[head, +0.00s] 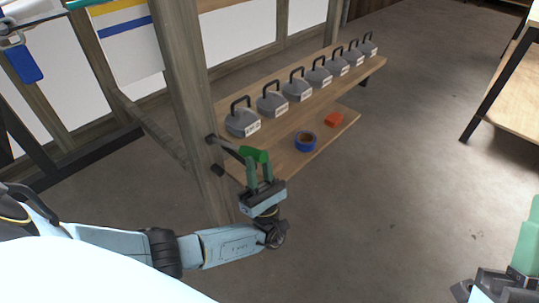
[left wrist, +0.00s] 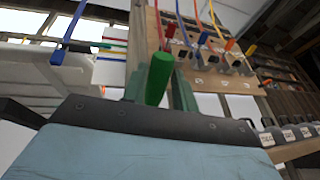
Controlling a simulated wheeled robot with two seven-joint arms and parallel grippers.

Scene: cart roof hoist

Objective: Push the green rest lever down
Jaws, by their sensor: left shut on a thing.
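The green rest lever (head: 255,154) sticks out from the wooden post (head: 190,100) on a dark rod and ends in a green grip. My left gripper (head: 259,166) is below the grip, its green fingers pointing up and shut on it. In the left wrist view the green grip (left wrist: 158,79) stands between the two fingers (left wrist: 160,92) and points towards the camera. A short dark peg (head: 217,170) is on the post below the rod. My right gripper (head: 505,280) shows only in part at the bottom right corner; its jaw opening cannot be made out.
A wooden shelf (head: 225,104) behind the lever carries a row of grey weights with black handles. A blue tape roll (head: 305,141) and an orange block (head: 334,119) lie on the lower shelf. Coloured cords (left wrist: 198,15) run above a board.

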